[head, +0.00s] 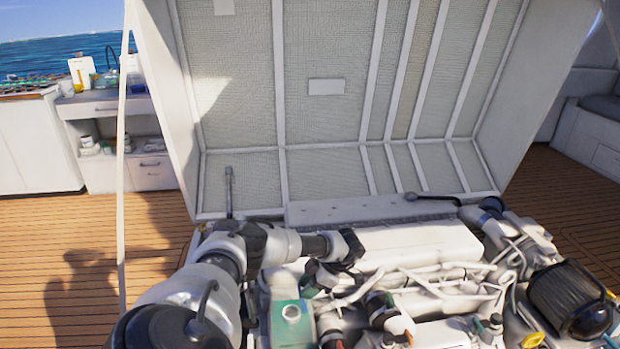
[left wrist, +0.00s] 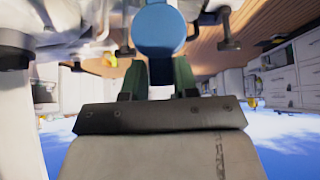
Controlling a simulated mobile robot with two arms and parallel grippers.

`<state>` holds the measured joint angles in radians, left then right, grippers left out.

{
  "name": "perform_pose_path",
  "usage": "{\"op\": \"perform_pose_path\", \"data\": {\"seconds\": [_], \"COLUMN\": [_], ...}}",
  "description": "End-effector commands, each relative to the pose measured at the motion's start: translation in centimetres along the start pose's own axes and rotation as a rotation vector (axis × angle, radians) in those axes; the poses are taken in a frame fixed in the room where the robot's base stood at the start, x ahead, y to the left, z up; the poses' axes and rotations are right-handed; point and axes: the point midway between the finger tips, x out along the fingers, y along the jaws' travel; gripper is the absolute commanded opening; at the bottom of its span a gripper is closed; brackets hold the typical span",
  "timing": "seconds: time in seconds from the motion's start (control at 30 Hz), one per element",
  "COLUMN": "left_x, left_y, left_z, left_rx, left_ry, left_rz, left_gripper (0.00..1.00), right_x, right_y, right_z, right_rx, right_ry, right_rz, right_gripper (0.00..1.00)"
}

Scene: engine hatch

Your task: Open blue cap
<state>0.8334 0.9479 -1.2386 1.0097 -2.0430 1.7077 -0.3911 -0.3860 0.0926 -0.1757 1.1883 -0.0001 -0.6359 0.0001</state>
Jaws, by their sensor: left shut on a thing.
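The blue cap (left wrist: 160,28) shows in the left wrist view as a round blue disc at the top centre, with a narrower blue part below it. My left gripper (left wrist: 164,72) has its two dark green fingers at the lower part of the cap, shut on it. The exact contact is partly hidden by the gripper body. In the head view my left gripper (head: 318,274) is low over the engine (head: 425,250), near the middle, and I cannot make out the blue cap there. My right gripper is not in view.
The raised hatch lid (head: 330,120) stands behind the engine. A black ribbed cylinder (head: 568,295) is at the engine's right. Hoses and pipes crowd the engine's middle. White cabinets (head: 35,145) stand at the far left, with open wooden deck (head: 75,250) in front.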

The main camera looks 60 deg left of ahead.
Motion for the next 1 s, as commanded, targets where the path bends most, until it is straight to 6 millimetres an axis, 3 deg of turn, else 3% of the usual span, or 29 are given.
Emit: {"op": "perform_pose_path", "data": {"seconds": [0.33,0.37,0.53,0.83,1.0], "left_x": [0.5,0.5,0.4,0.0,-2.2], "left_y": [-0.7,-0.7,-0.5,-0.3,-0.3], "left_z": [0.6,0.6,0.5,0.3,0.3], "left_rx": [0.014,0.014,0.011,0.007,0.007], "left_ry": [-0.001,-0.001,-0.001,-0.001,-0.004], "left_rz": [-0.006,-0.006,-0.004,-0.003,-0.001], "left_gripper": [0.0,0.3,0.55,0.55,0.55], "right_x": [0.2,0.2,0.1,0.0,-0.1], "right_y": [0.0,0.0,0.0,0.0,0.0], "right_z": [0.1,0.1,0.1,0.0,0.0], "right_rx": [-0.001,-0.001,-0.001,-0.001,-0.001], "right_ry": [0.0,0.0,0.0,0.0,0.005], "right_rz": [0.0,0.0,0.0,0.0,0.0], "right_gripper": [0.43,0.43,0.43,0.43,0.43]}}
